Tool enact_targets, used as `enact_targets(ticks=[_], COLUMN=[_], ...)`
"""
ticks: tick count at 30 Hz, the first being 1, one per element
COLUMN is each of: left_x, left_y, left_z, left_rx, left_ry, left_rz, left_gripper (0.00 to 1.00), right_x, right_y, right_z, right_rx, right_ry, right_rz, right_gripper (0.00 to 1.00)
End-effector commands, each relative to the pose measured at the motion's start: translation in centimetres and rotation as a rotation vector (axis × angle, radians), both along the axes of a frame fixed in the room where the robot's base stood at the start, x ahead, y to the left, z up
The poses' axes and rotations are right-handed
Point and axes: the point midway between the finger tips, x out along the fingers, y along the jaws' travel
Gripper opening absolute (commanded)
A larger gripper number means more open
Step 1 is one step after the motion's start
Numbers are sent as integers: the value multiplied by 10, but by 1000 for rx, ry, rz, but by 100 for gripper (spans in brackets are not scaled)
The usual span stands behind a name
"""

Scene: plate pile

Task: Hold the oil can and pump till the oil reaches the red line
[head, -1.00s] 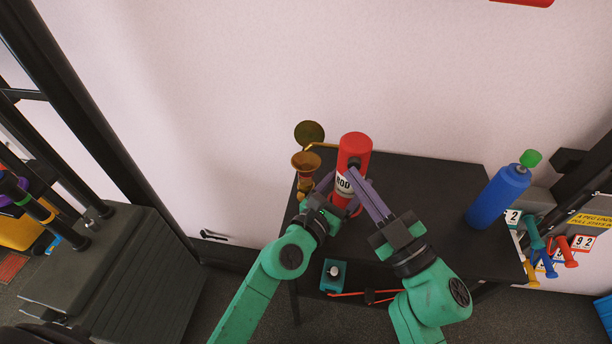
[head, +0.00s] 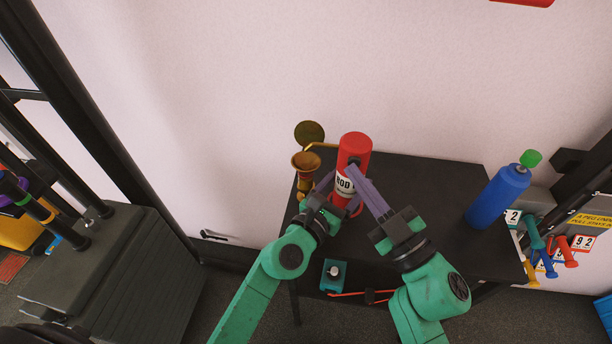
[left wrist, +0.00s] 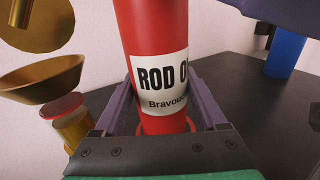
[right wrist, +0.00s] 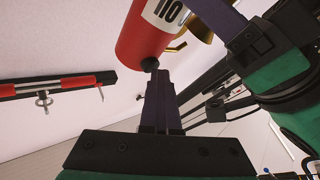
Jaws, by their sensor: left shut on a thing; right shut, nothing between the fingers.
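The red oil can (head: 355,146) with a white "ROD" label stands upright at the back of the dark table. It also shows in the left wrist view (left wrist: 150,35). My left gripper (head: 341,190) is shut around its lower part, one finger on each side. My right gripper (head: 352,171) is shut and empty, its tips at a small black part (right wrist: 149,64) of the can, seemingly touching it. A brass fitting with an open funnel (head: 306,160) stands just left of the can. Below the funnel, a small amber cup with a red ring (left wrist: 62,106) shows; its oil level is unclear.
A blue bottle (head: 497,197) with a green cap stands on the table (head: 430,178) at the right. A teal box (head: 334,273) sits lower down, under the front edge. The wall is close behind. The table between can and bottle is clear.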

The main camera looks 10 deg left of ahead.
Motion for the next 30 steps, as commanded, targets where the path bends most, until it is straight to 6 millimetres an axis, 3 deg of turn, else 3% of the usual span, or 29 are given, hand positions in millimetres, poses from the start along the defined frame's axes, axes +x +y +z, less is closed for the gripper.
enact_targets(ticks=[14, 25, 30], left_x=[0, 0, 0], left_y=[0, 0, 0], left_z=[1, 1, 1], left_rx=[-1, 0, -1], left_ry=[-2, -1, -2], left_rz=[-1, 0, 0], left_gripper=[0, 0, 0], right_x=[-12, -57, -69], right_y=[0, 0, 0], right_z=[-1, -1, 0], right_rx=[1, 1, 1], right_ry=[3, 6, 2], right_rz=[-1, -1, -1], right_gripper=[0, 0, 0])
